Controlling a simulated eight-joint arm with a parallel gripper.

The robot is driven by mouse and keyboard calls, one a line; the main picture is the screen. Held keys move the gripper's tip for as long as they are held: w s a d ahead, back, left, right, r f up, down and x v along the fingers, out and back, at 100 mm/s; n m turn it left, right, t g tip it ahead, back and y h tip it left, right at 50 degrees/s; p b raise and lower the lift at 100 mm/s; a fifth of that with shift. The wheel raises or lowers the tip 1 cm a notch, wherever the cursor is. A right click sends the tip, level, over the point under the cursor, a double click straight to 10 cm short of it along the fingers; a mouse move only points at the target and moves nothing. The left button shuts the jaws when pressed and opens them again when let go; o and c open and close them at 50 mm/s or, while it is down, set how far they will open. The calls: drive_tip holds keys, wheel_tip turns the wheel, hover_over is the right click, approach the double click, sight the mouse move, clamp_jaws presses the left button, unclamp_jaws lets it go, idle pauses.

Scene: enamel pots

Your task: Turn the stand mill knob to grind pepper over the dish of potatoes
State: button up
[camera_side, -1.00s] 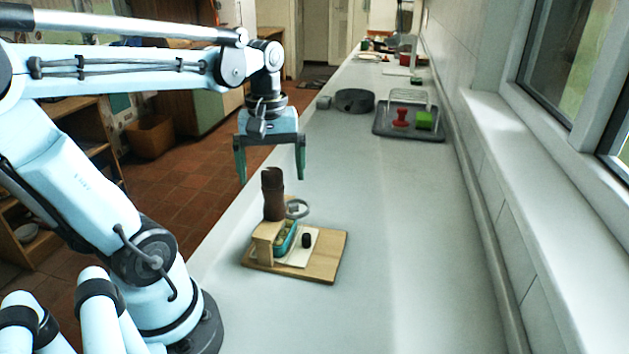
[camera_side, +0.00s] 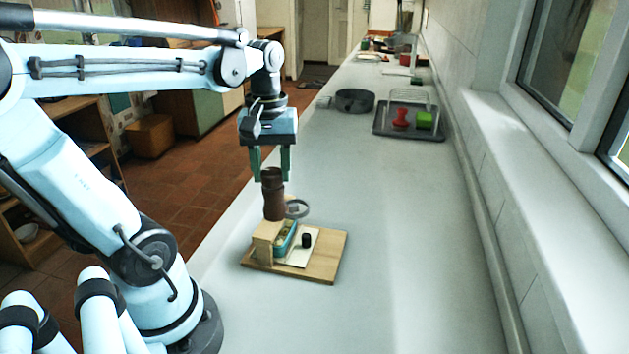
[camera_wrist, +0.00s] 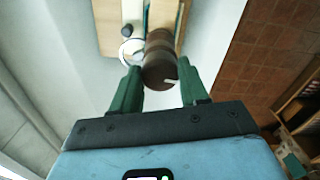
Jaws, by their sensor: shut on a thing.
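The dark brown pepper mill (camera_side: 274,207) stands upright in a pale wooden stand (camera_side: 264,241), its knob (camera_side: 272,175) at the top. The mill also shows from above in the wrist view (camera_wrist: 160,45), with a small white mark on the knob. My gripper (camera_side: 271,172) points down from above and is shut on the knob, one green finger on each side.
The stand and dish are on a wooden board (camera_side: 325,262), with a white sheet (camera_side: 301,257) and a small black piece (camera_side: 306,240). A metal ring (camera_side: 297,208) is beside the mill. A dark tray (camera_side: 408,132) holds red and green items farther back. The counter to the right is clear.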

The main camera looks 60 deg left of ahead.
drive_tip(key=m, duration=1.4)
drive_tip(key=shift+m, duration=0.4)
drive_tip(key=m, duration=0.4)
drive_tip(key=shift+m, duration=0.4)
drive_tip(key=o, duration=1.5)
